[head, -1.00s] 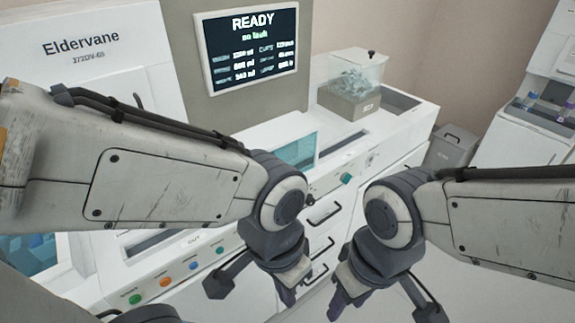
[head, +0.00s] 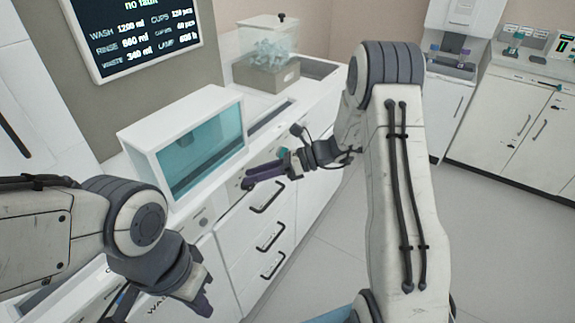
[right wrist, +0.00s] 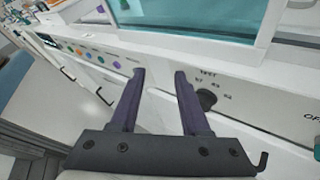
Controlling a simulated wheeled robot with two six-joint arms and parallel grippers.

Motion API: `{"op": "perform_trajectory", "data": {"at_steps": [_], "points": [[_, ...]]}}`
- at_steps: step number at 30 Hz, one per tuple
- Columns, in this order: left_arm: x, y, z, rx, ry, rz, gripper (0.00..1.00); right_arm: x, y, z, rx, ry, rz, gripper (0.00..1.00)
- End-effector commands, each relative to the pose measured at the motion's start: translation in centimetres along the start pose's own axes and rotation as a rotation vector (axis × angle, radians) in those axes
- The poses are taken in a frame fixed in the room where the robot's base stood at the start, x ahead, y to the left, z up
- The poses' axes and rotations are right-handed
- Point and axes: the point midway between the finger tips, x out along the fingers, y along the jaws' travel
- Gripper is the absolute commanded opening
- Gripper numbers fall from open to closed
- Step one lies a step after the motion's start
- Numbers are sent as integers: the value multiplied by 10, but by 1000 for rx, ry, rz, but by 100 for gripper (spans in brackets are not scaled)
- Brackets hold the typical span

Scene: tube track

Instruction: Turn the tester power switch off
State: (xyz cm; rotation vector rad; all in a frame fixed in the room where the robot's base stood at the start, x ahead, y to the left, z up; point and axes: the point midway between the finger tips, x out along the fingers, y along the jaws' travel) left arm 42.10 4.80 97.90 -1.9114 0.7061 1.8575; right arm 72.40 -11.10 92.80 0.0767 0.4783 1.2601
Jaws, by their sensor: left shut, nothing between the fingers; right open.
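The tester is the white machine (head: 185,135) with a teal window. In the right wrist view a black round knob (right wrist: 206,98) with small markings sits on its front panel, just right of my right fingers. Farther right, at the picture edge, a teal switch (right wrist: 317,152) is cut off below a partly visible "OFF" label. A bit of teal (head: 283,152) also shows behind my right gripper in the head view. My right gripper (head: 262,174) is open and empty in front of the panel; it also shows in the right wrist view (right wrist: 159,76). My left gripper (head: 205,306) is shut and empty, low at left.
A screen (head: 135,38) stands behind the tester. A clear-lidded bin (head: 268,55) stands on the counter. Drawers with black handles (head: 268,198) lie below the panel. Several coloured buttons (right wrist: 80,50) line the panel's left. The floor (head: 490,225) at right is clear.

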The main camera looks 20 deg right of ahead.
Motion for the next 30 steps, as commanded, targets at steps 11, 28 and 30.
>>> {"op": "perform_trajectory", "data": {"at_steps": [11,28,30], "points": [[36,-3,2,0,0,0,0,-143,-158,-100,519,-591,-400,46],[27,-2,1,0,0,0,0,-85,-203,-66,534,-614,-410,46],[26,-2,1,0,0,0,0,-79,-208,-62,534,-614,-411,46]]}}
